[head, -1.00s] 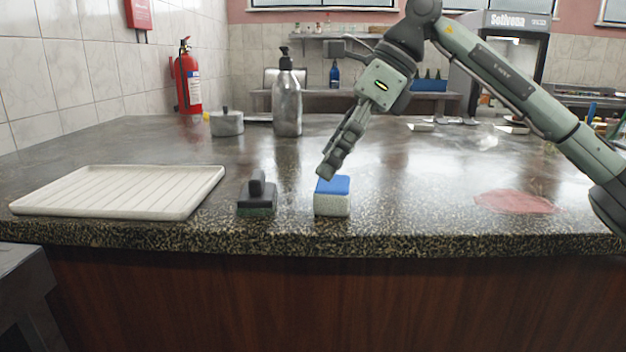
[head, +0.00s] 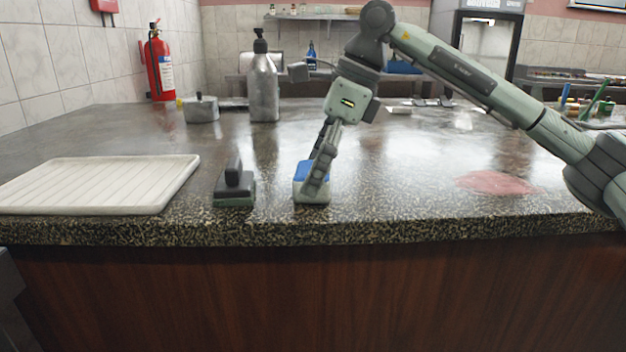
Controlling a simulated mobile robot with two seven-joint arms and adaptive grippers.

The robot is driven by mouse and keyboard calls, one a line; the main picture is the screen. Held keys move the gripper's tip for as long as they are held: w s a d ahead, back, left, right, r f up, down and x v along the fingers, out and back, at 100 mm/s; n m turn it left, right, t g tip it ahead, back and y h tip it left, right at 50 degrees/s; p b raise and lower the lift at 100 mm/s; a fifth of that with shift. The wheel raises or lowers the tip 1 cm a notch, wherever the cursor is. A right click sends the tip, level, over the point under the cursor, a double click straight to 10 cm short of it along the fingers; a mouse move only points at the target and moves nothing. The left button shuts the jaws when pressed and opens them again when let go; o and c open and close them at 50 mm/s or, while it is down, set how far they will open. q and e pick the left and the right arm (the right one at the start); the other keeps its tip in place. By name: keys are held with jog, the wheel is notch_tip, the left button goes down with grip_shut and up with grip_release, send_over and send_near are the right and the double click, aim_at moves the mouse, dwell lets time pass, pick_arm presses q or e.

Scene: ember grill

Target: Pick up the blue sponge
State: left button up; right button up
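The blue sponge (head: 300,186), with a blue top and a pale speckled lower part, sits on the counter near its front edge. My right gripper (head: 314,178) reaches down over it from above. One finger passes in front of the sponge's right part and hides some of it. The other finger shows only partly, behind the first, towards the far side of the sponge. Whether the fingers press on the sponge cannot be seen. My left gripper is not in view.
A dark scrubber (head: 234,188) stands just left of the sponge. A white ribbed tray (head: 95,184) lies further left. A metal bottle (head: 264,85) and a lidded pot (head: 201,108) stand behind. A red stain (head: 497,183) marks the counter (head: 400,205) at right, which is otherwise clear there.

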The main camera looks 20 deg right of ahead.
aim_at(297, 169)
jog(key=c, duration=1.1)
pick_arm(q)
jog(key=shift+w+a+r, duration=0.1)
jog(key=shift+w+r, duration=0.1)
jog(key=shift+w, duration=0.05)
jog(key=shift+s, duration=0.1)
pick_arm(e)
jog(key=shift+r, duration=0.1)
jog(key=shift+r, duration=0.5)
jog(key=r, duration=0.1)
jog(key=a+r, duration=0.1)
jog(key=r, duration=0.1)
jog(key=shift+s+r, duration=0.2)
jog(key=shift+r, duration=0.05)
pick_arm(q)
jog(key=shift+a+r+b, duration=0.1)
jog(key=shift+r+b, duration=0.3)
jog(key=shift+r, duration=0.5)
pick_arm(e)
jog(key=s+a+r, duration=0.4)
jog(key=a+r, duration=0.2)
jog(key=a, duration=0.3)
jog(key=shift+s+a+r, duration=0.2)
jog(key=shift+s+a, duration=0.05)
jog(key=shift+s, duration=0.1)
